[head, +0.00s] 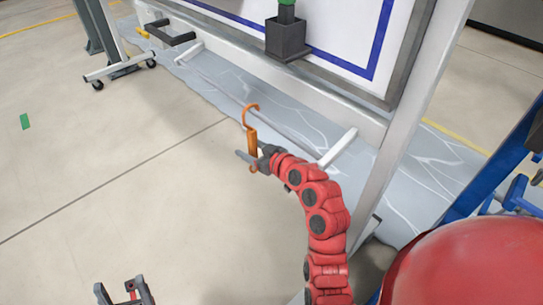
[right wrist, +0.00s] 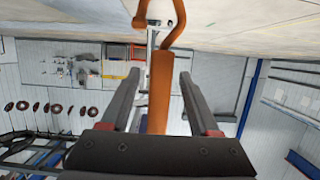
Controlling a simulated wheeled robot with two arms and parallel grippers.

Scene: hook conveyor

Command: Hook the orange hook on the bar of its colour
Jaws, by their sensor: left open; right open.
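The orange hook (head: 251,137) stands upright in the head view, its curved end up and its thick handle down. In the right wrist view the hook (right wrist: 160,90) runs up the middle between the fingers. My right gripper (head: 254,160) is open, with a finger on each side of the handle. A gap shows on both sides in the right wrist view (right wrist: 159,74). What bears the hook is not clear. My left gripper (head: 126,292) is open and empty at the bottom left of the head view. I see no orange bar in the head view.
A whiteboard frame on a white stand (head: 300,80) rises behind the hook, with feet (head: 338,147) reaching out. A dark holder (head: 286,40) with a green item is on it. A blue frame (head: 500,165) stands at right. The floor at left is open.

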